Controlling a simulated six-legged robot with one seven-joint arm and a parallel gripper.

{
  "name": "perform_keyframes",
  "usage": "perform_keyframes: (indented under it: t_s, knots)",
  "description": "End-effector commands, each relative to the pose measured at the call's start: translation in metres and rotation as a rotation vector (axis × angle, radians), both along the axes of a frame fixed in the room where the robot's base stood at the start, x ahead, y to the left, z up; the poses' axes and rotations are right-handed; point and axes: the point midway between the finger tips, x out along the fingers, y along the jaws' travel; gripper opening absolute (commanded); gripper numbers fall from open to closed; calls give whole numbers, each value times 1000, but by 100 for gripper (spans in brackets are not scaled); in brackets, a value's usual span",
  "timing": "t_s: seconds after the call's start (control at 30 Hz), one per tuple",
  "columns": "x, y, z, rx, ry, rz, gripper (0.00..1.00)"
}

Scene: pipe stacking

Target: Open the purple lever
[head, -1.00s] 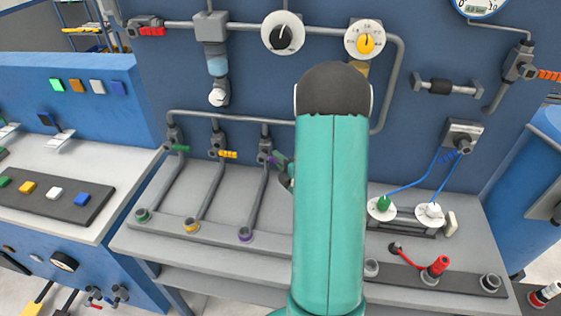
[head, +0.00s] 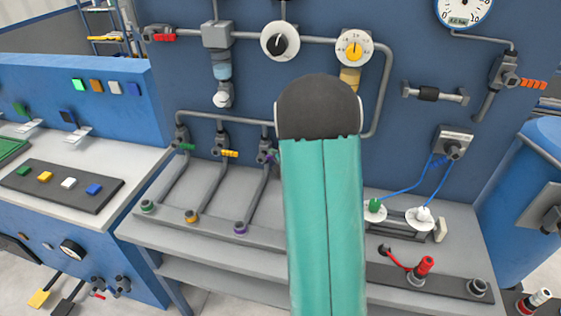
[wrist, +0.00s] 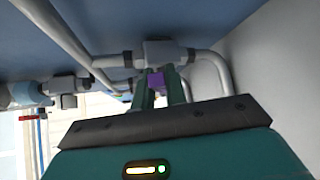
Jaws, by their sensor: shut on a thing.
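The purple lever (head: 270,156) is on the rightmost of three small pipe valves on the blue panel. In the head view only a small part of it shows, beside my arm. In the wrist view the purple lever (wrist: 156,80) is between the two green fingers of my gripper (wrist: 160,86), just in front of a grey valve body (wrist: 165,54). My gripper is shut on the lever. In the head view my arm covers the gripper and most of that valve.
The yellow lever (head: 229,153) and the green lever (head: 187,147) are on the valves to the left. Pipes run from the valves down to a grey bench (head: 190,245), ending at coloured rings, one purple (head: 240,228). A red plug (head: 425,266) and blue cables stand at right.

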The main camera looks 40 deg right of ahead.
Motion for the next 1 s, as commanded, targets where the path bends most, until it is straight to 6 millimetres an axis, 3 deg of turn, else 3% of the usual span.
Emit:
perform_keyframes:
  t_s: [1.0]
  knots:
    - [37, 22, 32, -552, 710, 1, 0]
